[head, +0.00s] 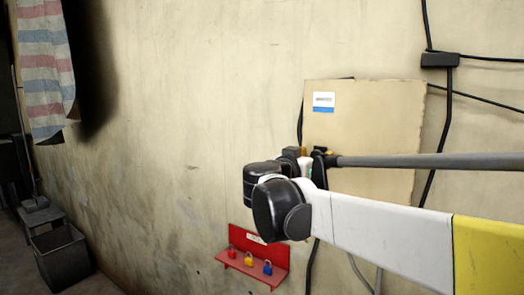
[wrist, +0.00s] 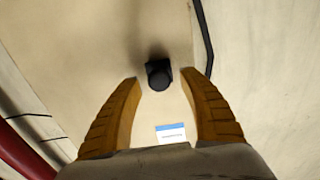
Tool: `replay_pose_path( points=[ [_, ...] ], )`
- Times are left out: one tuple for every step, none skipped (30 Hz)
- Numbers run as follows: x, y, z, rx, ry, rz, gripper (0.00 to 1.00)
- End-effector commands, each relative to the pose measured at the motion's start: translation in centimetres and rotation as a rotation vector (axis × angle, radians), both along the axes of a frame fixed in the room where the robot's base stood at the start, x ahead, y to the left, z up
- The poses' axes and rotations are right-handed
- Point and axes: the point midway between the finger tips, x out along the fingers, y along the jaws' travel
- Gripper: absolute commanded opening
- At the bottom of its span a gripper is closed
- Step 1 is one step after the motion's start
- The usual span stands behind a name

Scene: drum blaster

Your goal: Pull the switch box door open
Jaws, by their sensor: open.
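The switch box door (head: 375,115) is a beige panel on the wall, right of centre in the head view, with a white and blue label (head: 323,102). It looks closed. In the wrist view the door (wrist: 100,50) fills much of the picture, and the label (wrist: 170,132) shows between the fingers. A black knob (wrist: 158,68) stands out from the door. My gripper (wrist: 161,78) is open, with an orange finger on each side of the knob and visible gaps to it. In the head view my arm mostly hides the gripper (head: 317,153) and the knob.
A red rack (head: 226,258) with several coloured padlocks is on the wall below the door. Black cables and a small junction box (head: 440,60) run along the wall at right. A dark bin (head: 62,257) and striped cloth (head: 45,65) are at far left.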

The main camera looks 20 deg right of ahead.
Motion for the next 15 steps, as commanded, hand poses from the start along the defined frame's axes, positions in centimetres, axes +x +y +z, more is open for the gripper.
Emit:
replay_pose_path(
  points=[
    [0.35,-0.54,0.08,0.0,0.0,-0.002,0.49],
    [0.52,-0.73,0.06,0.0,0.0,-0.002,0.49],
    [0.69,-0.96,0.04,0.0,0.0,-0.001,0.49],
    [0.8,-1.1,0.02,0.0,0.0,-0.001,0.49],
    [0.88,-1.21,0.01,0.0,0.0,-0.001,0.49],
    [0.96,-1.29,-0.01,0.0,0.0,0.0,0.49],
    [0.99,-1.33,-0.02,0.0,0.0,0.0,0.49],
    [1.01,-1.36,-0.03,0.0,0.0,0.0,0.49],
    [1.02,-1.36,-0.04,0.0,0.0,0.0,0.49],
    [1.02,-1.34,-0.04,0.001,0.001,0.0,0.49],
    [1.02,-1.34,-0.04,0.001,0.001,0.0,0.49],
    [1.01,-1.33,-0.05,0.001,0.001,0.0,0.49],
    [1.01,-1.33,-0.04,0.001,0.001,0.0,0.49],
    [1.01,-1.32,-0.04,0.001,0.001,0.0,0.48],
    [1.01,-1.32,-0.04,0.001,0.001,0.0,0.35]
  ],
)
